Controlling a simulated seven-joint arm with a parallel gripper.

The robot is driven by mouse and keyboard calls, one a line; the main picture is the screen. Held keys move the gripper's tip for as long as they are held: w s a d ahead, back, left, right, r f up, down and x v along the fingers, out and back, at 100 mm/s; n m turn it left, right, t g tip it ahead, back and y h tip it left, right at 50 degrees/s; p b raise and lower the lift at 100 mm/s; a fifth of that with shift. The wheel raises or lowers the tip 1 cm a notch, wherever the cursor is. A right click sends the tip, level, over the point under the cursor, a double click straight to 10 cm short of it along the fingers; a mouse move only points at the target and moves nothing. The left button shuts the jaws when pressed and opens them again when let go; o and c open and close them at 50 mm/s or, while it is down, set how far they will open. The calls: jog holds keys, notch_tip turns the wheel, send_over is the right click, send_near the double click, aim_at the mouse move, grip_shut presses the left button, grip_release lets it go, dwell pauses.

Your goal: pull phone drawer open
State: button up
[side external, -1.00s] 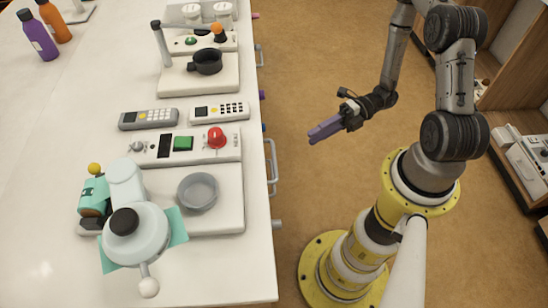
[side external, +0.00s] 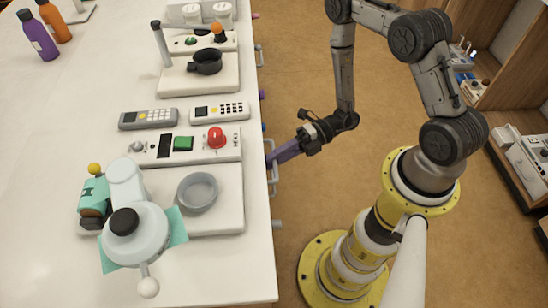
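The side external view looks down on a white counter with drawer or door handles along its right edge. A pale bar handle (side external: 273,184) sticks out from the counter's front, below the control panel. My gripper (side external: 275,157), with purple fingers, is at the upper part of this handle, its tips close to the counter edge. I cannot tell whether the fingers touch or enclose the bar, or how far apart they are. The drawer front is hidden under the counter top. Two phones, one grey (side external: 148,119) and one white (side external: 219,112), lie on the counter.
Another handle (side external: 260,55) is farther up the same edge, and small coloured knobs stick out between. A panel with a red button (side external: 217,138), a grey dish (side external: 198,191) and a white machine (side external: 136,236) stand on the counter. The brown floor (side external: 300,80) beside it is clear.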

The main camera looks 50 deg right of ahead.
jog(key=shift+a, duration=0.1)
jog(key=shift+c, duration=0.3)
grip_shut()
dwell(1.2)
